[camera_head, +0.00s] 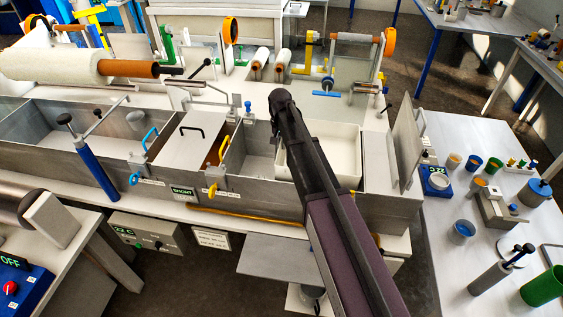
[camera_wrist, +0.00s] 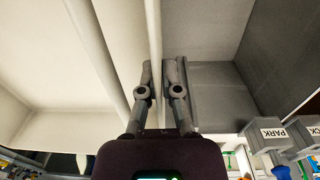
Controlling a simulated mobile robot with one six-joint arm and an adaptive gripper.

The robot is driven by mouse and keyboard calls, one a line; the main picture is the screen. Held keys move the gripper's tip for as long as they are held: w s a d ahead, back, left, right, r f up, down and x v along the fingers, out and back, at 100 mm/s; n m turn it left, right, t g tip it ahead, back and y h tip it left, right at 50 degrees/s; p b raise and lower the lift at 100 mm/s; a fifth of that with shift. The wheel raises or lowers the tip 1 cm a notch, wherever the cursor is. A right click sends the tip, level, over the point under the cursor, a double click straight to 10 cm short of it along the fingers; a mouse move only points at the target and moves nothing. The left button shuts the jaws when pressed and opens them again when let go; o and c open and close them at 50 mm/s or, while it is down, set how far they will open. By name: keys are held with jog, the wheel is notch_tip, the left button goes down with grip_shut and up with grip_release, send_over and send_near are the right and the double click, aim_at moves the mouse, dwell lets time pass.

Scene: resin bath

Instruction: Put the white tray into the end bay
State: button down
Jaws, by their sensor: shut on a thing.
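The white tray (camera_head: 346,148) is at the rightmost bay of the metal bath (camera_head: 262,203), its rim near the top of the bath walls. I cannot tell whether it rests on the bottom or hangs a little above it. My gripper (camera_head: 276,130) reaches over the tray from the front and is shut on its left wall. In the wrist view, my gripper (camera_wrist: 163,68) has one finger on each side of the white tray's wall (camera_wrist: 154,28). The tray's inside shows pale and empty where visible. My arm hides the tray's front left part.
A bare grey bay (camera_head: 255,148) lies left of the tray, then an orange-bottomed bay and a lidded one (camera_head: 190,147). An upright metal panel (camera_head: 408,142) stands right of the tray. A PARK label (camera_wrist: 273,133) shows at lower right. Cups crowd the right table.

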aim_at(281, 156)
jog(key=shift+f+b, duration=0.55)
jog(key=shift+f, duration=0.3)
jog(key=shift+f+b, duration=2.25)
jog(key=shift+f, duration=0.2)
jog(key=c, duration=0.8)
grip_release()
jog(key=shift+r, duration=0.1)
jog(key=shift+r, duration=0.2)
notch_tip(281, 156, up, 12)
jog(key=p, duration=1.2)
jog(key=shift+a, duration=0.15)
